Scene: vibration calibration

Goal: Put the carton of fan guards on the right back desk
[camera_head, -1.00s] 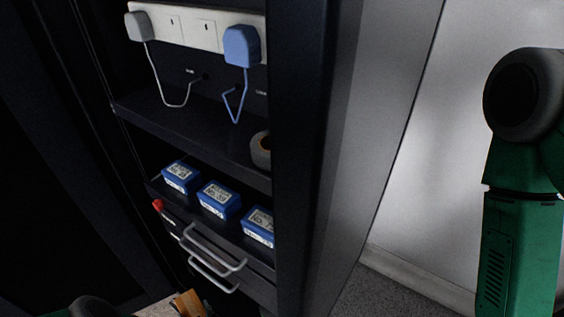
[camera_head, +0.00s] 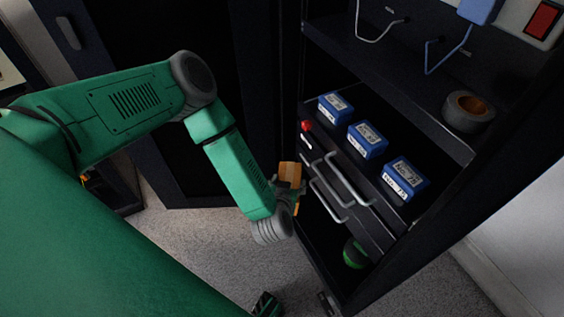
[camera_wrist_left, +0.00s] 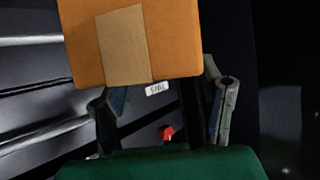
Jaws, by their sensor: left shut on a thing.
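An orange-brown carton (camera_head: 290,173) is at the end of my left arm in the head view, in front of the dark cabinet. It fills the top of the left wrist view (camera_wrist_left: 172,45), with a paler tape strip on its face. My left gripper (camera_head: 291,192) is shut on it; its two fingers show on either side below the carton in the wrist view (camera_wrist_left: 163,95). What is inside the carton cannot be seen. My right gripper does not show clearly in any view. No right back desk can be made out.
The open cabinet (camera_head: 470,215) holds several blue boxes (camera_head: 367,139) on a shelf, above drawers with metal handles (camera_head: 345,180). A tape roll (camera_head: 468,110) lies on the upper shelf. A dark door (camera_head: 200,185) stands left of the carton. Grey floor (camera_head: 215,245) shows in front.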

